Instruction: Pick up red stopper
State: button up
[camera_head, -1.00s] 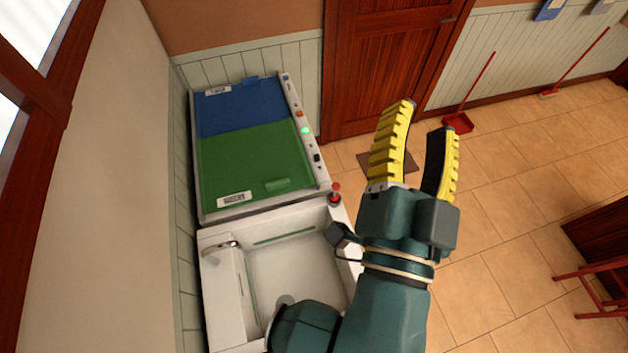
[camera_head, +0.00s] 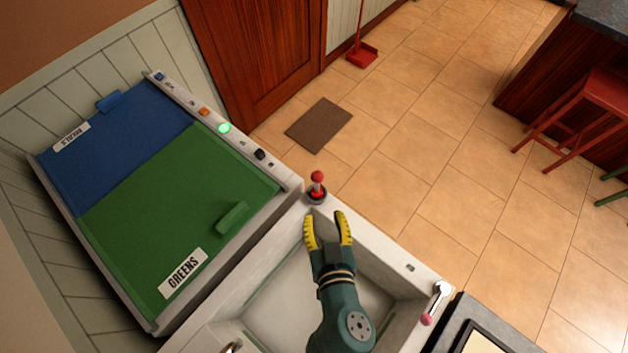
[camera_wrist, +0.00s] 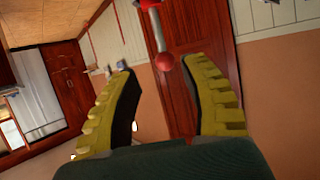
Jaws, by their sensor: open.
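The red stopper (camera_head: 317,177) is a small red ball on a short stem, standing in a dark round base on the sink's corner rim in the head view. In the wrist view the red ball (camera_wrist: 165,61) shows at the top, beyond and between my two fingers, on a pale stem. My gripper (camera_head: 328,214) is open and empty. Its yellow-ridged fingers are over the white sink (camera_head: 372,243), just below the stopper in the head picture and apart from it.
A unit with a green GREENS lid (camera_head: 150,225) and a blue lid (camera_head: 110,135) stands left of the sink. A lever with a pink knob (camera_head: 426,320) is on the sink's right corner. Tiled floor (camera_head: 440,170) lies open beyond; a red stool (camera_head: 595,110) stands at right.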

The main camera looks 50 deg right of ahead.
aim_at(317, 186)
jog(key=x, duration=1.2)
jog(key=shift+w+d+f, duration=0.1)
jog(key=shift+w+f, duration=0.1)
jog(key=shift+f, duration=0.15)
grip_shut()
